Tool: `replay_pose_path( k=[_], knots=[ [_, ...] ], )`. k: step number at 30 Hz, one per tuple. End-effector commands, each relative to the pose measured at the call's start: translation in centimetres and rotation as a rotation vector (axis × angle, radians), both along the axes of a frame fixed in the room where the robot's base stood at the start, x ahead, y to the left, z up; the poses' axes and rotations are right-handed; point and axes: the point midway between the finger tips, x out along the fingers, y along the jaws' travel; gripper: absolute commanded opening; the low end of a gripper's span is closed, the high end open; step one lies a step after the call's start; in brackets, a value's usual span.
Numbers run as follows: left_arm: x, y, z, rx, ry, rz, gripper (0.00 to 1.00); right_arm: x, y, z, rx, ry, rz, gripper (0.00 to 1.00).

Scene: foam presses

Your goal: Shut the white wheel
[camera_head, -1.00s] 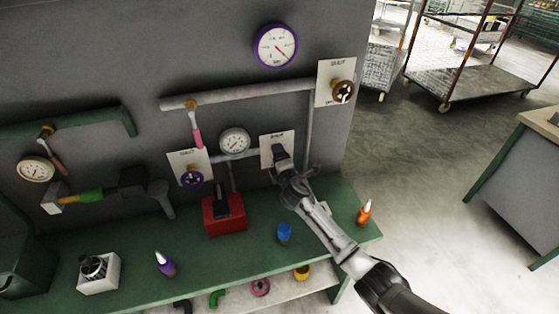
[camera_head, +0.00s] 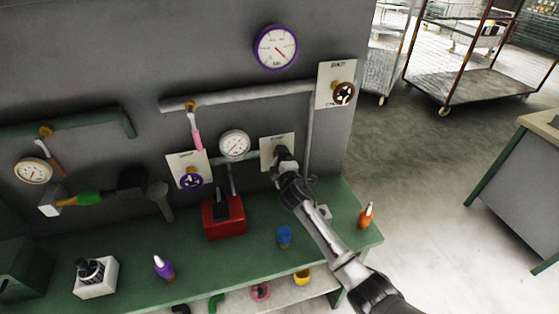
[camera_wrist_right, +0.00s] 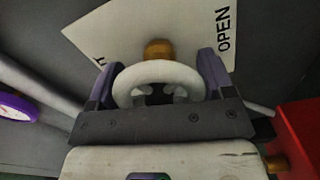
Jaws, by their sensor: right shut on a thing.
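The white wheel (camera_wrist_right: 160,72) sits on a brass stem in front of a white plate (camera_wrist_right: 140,28) lettered OPEN on its right side. My right gripper (camera_wrist_right: 158,88) has one finger on each side of the wheel rim and is shut on it. In the head view my right gripper (camera_head: 283,156) is at the plate (camera_head: 270,152) on the grey wall and hides the wheel. My left gripper is not in view.
A small gauge (camera_head: 234,144) is close by. A red box (camera_head: 224,216), blue item (camera_head: 285,236) and orange bottle (camera_head: 366,215) stand on the green bench (camera_head: 215,268).

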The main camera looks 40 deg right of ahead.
Motion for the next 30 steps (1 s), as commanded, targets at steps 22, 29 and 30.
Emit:
replay_pose_path(
  k=[22, 29, 30],
  knots=[
    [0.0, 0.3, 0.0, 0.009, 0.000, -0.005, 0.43, 0.0, 0.0, 0.0, 0.004, -0.001, 0.000, 1.00],
    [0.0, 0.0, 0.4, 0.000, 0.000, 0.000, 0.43, -1.8, 0.7, 0.0, 0.003, 0.000, 0.001, 1.00],
    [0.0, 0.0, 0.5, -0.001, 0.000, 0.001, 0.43, -2.4, 0.9, 0.0, 0.003, 0.000, 0.001, 1.00]
  ],
)
